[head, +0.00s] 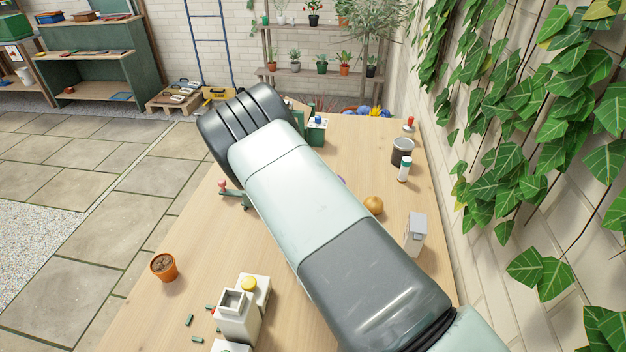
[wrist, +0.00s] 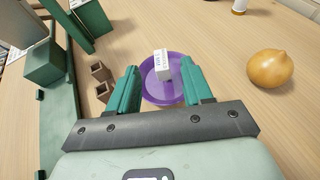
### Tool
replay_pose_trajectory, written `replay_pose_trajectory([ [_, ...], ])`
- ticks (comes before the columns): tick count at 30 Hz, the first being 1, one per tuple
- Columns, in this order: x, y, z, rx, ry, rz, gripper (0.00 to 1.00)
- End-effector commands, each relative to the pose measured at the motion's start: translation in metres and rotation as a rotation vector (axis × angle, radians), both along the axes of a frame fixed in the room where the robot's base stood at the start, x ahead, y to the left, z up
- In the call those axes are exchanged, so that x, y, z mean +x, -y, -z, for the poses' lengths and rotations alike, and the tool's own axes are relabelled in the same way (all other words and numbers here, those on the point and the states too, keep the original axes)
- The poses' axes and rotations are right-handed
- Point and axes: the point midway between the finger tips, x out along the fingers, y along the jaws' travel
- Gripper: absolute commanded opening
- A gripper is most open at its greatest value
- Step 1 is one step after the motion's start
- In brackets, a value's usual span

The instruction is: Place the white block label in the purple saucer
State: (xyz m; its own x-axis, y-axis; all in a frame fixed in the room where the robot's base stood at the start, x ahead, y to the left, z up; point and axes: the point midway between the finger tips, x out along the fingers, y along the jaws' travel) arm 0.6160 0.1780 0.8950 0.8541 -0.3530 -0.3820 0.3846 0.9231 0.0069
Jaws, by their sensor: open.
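The purple saucer (wrist: 158,92) sits on the wooden table in the wrist view, between and just beyond my fingers. The white block label (wrist: 162,60), with small dark print on it, is inside the saucer's outline and looks tilted or standing there. My gripper (wrist: 159,66) is open, with one green finger on each side of the block. A gap shows between the left finger and the block; the right finger is closer to it, and I cannot tell if they touch. In the head view my arm hides the block and all but a sliver of the saucer (head: 342,181).
An orange-brown onion-like ball (wrist: 270,68) lies right of the saucer. A terracotta pot (head: 163,267) and a white-and-yellow device (head: 240,308) stand near the table's left front.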

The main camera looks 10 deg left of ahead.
Motion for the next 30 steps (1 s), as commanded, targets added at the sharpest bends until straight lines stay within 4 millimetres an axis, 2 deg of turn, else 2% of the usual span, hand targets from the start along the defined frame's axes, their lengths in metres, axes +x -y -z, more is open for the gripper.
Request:
replay_pose_trajectory([
  [3, -0.02, -0.009, -0.009, 0.0, -0.001, -0.002, 0.5],
  [7, -0.032, -0.014, -0.014, 0.0, 0.0, -0.001, 0.5],
  [14, -0.039, -0.016, -0.017, 0.001, -0.001, 0.001, 0.5],
  [17, -0.037, -0.011, -0.025, 0.019, 0.007, 0.025, 0.5],
  [20, -0.034, 0.007, -0.053, 0.09, 0.029, 0.117, 0.5],
  [23, -0.036, 0.042, -0.101, 0.222, 0.069, 0.288, 0.5],
  [26, -0.049, 0.084, -0.155, 0.39, 0.116, 0.497, 0.5],
  [30, -0.084, 0.138, -0.219, 0.629, 0.176, 0.775, 0.5],
])
